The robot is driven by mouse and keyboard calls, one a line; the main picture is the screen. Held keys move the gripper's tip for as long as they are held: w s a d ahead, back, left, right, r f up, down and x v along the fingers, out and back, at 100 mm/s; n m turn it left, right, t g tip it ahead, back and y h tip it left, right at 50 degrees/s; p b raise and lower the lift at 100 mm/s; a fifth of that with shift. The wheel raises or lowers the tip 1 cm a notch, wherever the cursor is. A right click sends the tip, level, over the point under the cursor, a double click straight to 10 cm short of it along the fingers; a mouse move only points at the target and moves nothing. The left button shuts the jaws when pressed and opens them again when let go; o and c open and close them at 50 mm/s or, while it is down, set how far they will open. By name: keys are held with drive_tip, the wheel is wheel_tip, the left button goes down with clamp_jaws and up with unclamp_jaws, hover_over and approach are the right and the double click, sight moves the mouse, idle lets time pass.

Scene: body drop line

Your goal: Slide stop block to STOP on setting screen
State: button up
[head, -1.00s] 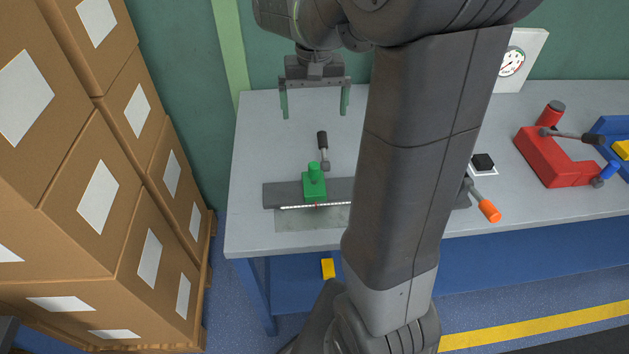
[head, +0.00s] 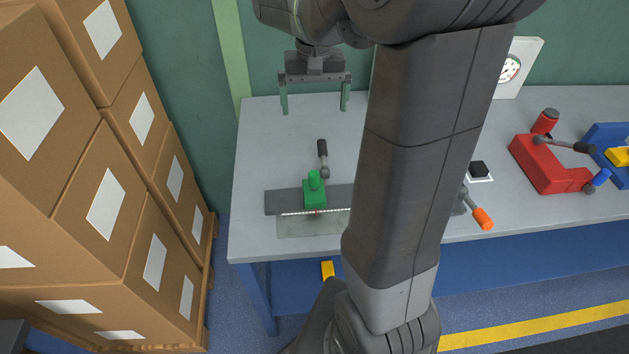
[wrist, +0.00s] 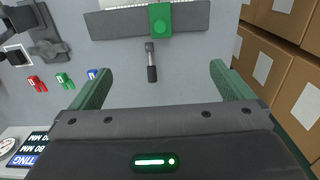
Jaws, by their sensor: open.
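The green stop block (head: 315,190) with a round knob on top sits on a dark grey rail (head: 283,202) with a white scale along its front edge. A black-handled lever (head: 323,158) stands just behind the block. My gripper (head: 315,108) is open and empty above the back of the bench, behind the block and lever. In the wrist view the block (wrist: 162,18) is at the top, with the lever (wrist: 151,62) below it, between my open green fingers (wrist: 160,85). The setting screen (wrist: 25,150) shows only partly at lower left, with "80 MM" and "SETTING" lettering; the STOP value is not readable.
Stacked cardboard boxes (head: 105,205) stand left of the bench (head: 255,150). To the right are an orange-handled tool (head: 482,218), a black button (head: 479,169), a red clamp (head: 550,168) and a gauge (head: 511,68). My arm hides the bench's middle. Small red, green and blue pieces (wrist: 64,80) show in the wrist view.

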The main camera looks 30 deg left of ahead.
drive_tip(key=shift+r, duration=2.75)
wheel_tip(320, 180, down, 7)
drive_tip(key=b, duration=0.2)
drive_tip(key=shift+f, duration=0.1)
